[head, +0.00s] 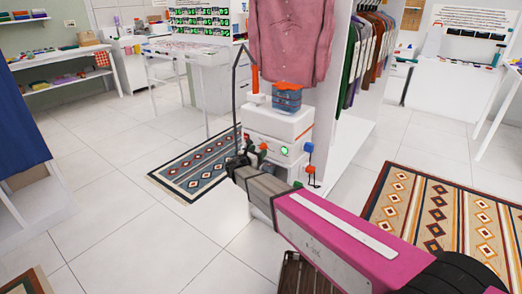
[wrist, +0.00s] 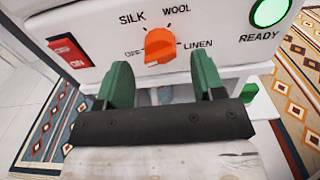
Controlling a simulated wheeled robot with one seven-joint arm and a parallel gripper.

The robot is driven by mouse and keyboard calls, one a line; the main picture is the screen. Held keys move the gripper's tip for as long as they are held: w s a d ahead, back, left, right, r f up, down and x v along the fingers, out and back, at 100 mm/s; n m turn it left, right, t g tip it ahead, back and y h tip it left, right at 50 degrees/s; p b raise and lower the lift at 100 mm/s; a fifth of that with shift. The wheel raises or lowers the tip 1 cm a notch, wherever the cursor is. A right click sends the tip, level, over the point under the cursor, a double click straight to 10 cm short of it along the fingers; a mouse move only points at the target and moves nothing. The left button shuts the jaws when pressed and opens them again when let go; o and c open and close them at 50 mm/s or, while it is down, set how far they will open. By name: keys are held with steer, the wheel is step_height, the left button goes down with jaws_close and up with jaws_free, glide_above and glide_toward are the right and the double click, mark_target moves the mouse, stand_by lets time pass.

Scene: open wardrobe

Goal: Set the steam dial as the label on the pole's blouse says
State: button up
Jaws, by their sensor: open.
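The pink blouse (head: 290,40) hangs above the white steamer (head: 290,122); I can make out no label on it. The orange steam dial (wrist: 160,45) is on the steamer's front panel, with OFF, SILK, WOOL and LINEN printed around it. I cannot tell for sure which mark it points to. My gripper (wrist: 164,80) is open, its two green fingers apart just below and in front of the dial, left and right of it. Nothing is between the fingers. In the head view my gripper (head: 243,160) is at the panel, small and dark.
A red ON switch (wrist: 69,52) is left of the dial, and a lit green READY light (wrist: 269,11) is right of it. Patterned rugs (head: 200,165) lie on the floor; a wardrobe rail of clothes (head: 370,45) stands behind.

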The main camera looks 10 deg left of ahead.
mark_target(263, 147)
steer(key=shift+x, duration=1.45)
steer(key=c, duration=0.9)
